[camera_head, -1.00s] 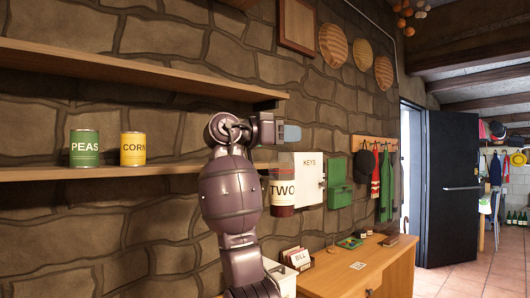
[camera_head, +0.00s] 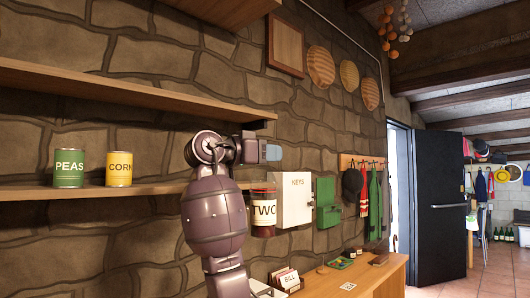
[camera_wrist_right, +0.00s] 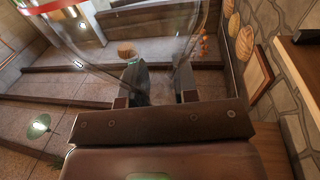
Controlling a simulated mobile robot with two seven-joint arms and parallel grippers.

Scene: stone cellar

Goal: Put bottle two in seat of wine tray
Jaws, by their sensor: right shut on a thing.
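My right gripper (camera_head: 272,151) is in the middle of the head view, in front of the stone wall. It is shut on bottle two (camera_head: 263,228), which hangs below it and looks roughly upright. The bottle's white label reads TWO; its upper part is hard to make out. In the right wrist view, the two dark fingers (camera_wrist_right: 160,82) stand with clear, glass-like material (camera_wrist_right: 150,50) around and between them. No wine tray can be made out. My left gripper is not in view.
A shelf (camera_head: 60,197) at left holds a green PEAS can (camera_head: 69,168) and a yellow CORN can (camera_head: 119,169); another shelf (camera_head: 130,98) runs above. A white KEYS box (camera_head: 294,201) hangs behind the bottle. A wooden desk (camera_head: 385,278) stands below at right.

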